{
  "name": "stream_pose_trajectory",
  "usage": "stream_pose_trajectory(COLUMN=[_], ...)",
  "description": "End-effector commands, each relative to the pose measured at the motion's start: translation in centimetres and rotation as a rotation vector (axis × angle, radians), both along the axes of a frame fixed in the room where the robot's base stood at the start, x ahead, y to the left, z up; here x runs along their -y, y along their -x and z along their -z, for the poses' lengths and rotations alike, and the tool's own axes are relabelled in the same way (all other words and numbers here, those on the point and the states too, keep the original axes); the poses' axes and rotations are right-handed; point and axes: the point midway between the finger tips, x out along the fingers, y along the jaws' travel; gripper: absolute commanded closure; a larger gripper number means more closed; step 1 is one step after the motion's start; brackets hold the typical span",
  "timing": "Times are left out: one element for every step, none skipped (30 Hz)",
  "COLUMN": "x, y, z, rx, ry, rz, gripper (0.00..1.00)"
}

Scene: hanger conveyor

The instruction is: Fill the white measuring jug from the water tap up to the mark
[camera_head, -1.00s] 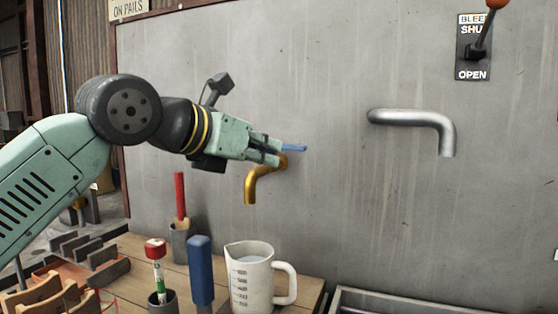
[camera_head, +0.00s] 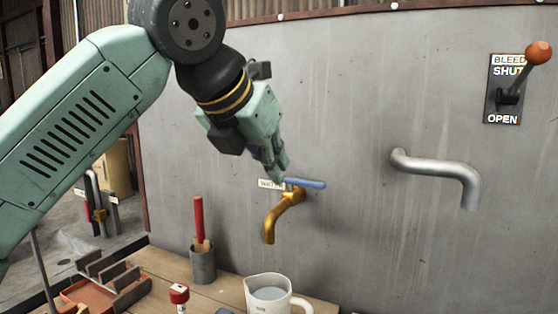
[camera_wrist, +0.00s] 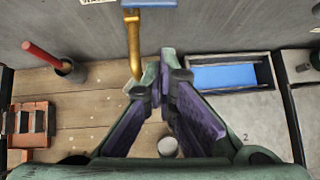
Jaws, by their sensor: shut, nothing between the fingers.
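The white measuring jug (camera_head: 260,307) stands on the bench below the brass tap (camera_head: 283,210) in the head view, cut off by the lower edge. Liquid shows inside it; its marks are out of view, so the level against them cannot be told. No stream shows at the spout. The tap's blue lever (camera_head: 308,184) lies sideways, pointing right. My gripper (camera_head: 278,177) is shut and empty, tilted down, its fingertips just above and left of the lever; contact cannot be told. In the wrist view the spout (camera_wrist: 132,38) is beyond my fingertips (camera_wrist: 158,75).
A grey holder (camera_head: 203,266) with a red-handled tool stands left of the jug. A second, steel spout (camera_head: 440,168) and a bleed lever (camera_head: 537,53) at SHUT are on the wall at right. A blue-bottomed trough (camera_wrist: 225,77) lies right of the bench.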

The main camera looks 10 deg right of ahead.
Motion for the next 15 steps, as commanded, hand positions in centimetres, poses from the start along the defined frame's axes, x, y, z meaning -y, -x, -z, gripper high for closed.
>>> stream_pose_trajectory(x=[0.2,0.4,0.6,0.8,1.1,1.5,1.7,2.0,2.4,2.7,3.1,3.4,3.7,4.0,4.4], y=[-0.2,-0.4,-0.7,-1.0,-1.3,-1.7,-2.1,-2.4,-2.9,-3.3,-3.6,-4.1,-4.5,-4.8,-5.2], z=[0.4,0.7,1.1,1.4,1.8,2.3,2.8,3.3,3.8,4.3,4.8,5.4,5.8,6.2,6.8], rx=[-0.002,-0.003,-0.004,-0.003,-0.004,-0.003,-0.004,-0.003,-0.003,-0.004,-0.004,-0.004,-0.004,-0.004,-0.003], ry=[-0.002,-0.003,-0.001,-0.001,0.0,-0.001,-0.001,-0.001,-0.001,-0.001,0.0,0.0,0.0,0.0,0.0], rz=[0.001,0.001,0.001,0.001,0.002,0.003,0.003,0.004,0.004,0.004,0.004,0.004,0.004,0.004,0.005], gripper=[1.0,1.0,1.0,1.0,1.0,1.0,1.0,1.0,1.0,1.0,1.0,1.0,1.0,1.0,1.0])
